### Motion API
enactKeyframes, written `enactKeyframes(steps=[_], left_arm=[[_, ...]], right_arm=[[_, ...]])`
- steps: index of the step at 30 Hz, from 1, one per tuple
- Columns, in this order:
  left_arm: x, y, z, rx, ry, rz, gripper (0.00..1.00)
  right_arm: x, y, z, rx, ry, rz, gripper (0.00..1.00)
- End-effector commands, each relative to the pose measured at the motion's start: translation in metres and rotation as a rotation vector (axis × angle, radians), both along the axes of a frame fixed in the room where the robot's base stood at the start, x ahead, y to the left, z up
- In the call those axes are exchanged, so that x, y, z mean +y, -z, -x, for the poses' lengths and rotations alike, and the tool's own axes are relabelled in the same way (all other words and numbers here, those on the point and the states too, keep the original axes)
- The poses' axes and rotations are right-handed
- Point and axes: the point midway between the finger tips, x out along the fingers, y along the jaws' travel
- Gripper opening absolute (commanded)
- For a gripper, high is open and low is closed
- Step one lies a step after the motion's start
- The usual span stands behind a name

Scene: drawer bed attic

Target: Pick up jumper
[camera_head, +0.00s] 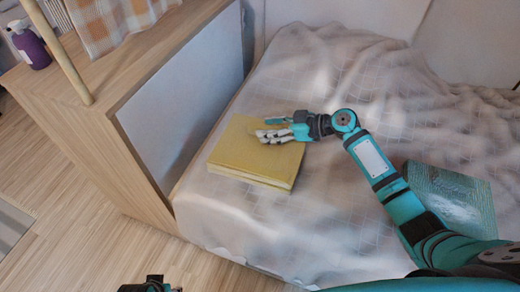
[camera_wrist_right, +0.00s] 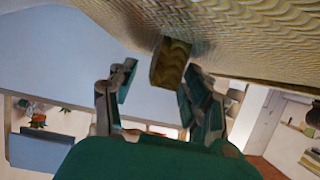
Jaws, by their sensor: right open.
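A yellow folded thing (camera_head: 250,165), which I take for the jumper, lies on the bed near its left side. It looks like a flat, thick rectangle with a paler front edge. My right gripper (camera_head: 266,134) is over its upper part, and I cannot tell whether it touches. In the right wrist view a ribbed yellowish surface (camera_wrist_right: 245,35) fills the top, with a brown-yellow block (camera_wrist_right: 172,62) near the gap between the open fingers (camera_wrist_right: 160,82). A dark and teal part of mine at the bottom edge of the head view may be my left gripper (camera_head: 150,284).
The bed (camera_head: 225,220) has a rumpled pale checked cover. A teal patterned flat thing (camera_head: 452,200) lies on it, partly behind my right arm. A wooden unit (camera_head: 130,130) with a grey panel stands left, bearing a purple bottle (camera_head: 30,48) and checked cloth (camera_head: 110,20).

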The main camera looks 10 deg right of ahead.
Motion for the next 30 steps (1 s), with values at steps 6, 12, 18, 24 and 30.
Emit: enactKeyframes(steps=[6, 12, 18, 24, 30], left_arm=[[-0.0002, -0.0036, -0.0014, -0.008, -0.001, 0.002, 0.40], [0.0002, -0.0023, -0.0004, -0.004, -0.001, 0.001, 0.40], [0.0006, -0.0015, 0.0000, -0.003, -0.001, 0.000, 0.40], [0.0008, -0.0013, 0.0001, -0.002, -0.001, 0.000, 0.40], [0.0010, -0.0013, 0.0000, -0.002, -0.002, 0.000, 0.40]], right_arm=[[0.0050, 0.0027, -0.0036, 0.000, 0.002, 0.001, 0.50], [0.0048, 0.0026, -0.0033, 0.000, 0.001, 0.001, 0.37], [0.0047, 0.0027, -0.0033, 0.000, 0.001, 0.001, 0.11], [0.0046, 0.0027, -0.0032, 0.000, 0.001, 0.001, 0.00], [0.0047, 0.0011, -0.0037, -0.002, 0.002, -0.001, 0.00]])
